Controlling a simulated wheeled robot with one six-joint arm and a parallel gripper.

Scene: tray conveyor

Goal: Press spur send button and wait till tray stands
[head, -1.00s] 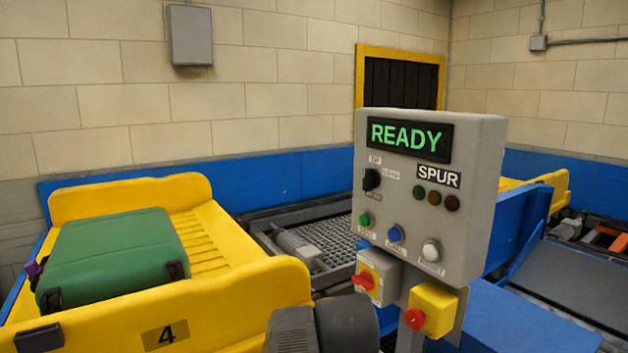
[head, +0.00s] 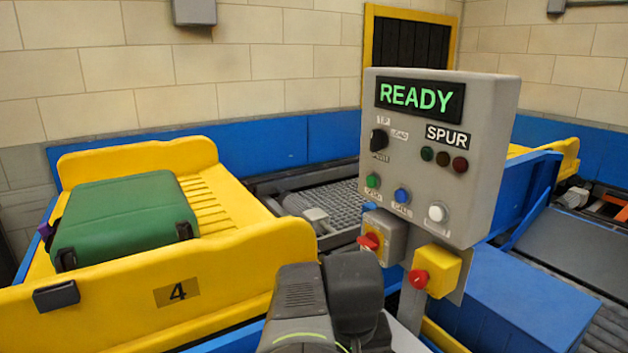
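The spur control box (head: 420,150) stands right of centre, with a green READY display (head: 419,97) and a SPUR label. Below are a green button (head: 373,181), a blue button (head: 402,195) and a white button (head: 437,213); their small labels are too blurred to read surely. A black selector knob (head: 379,140) sits at the box's left. The yellow tray (head: 225,290), marked 4, is at the left with a green suitcase (head: 125,220) lying in it. Part of my dark arm shows at the bottom centre, below the box; no gripper fingers are visible.
A blue cabinet (head: 515,305) stands at the lower right. Conveyor grating (head: 345,205) lies behind the panel. Another yellow tray (head: 560,150) is at the far right.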

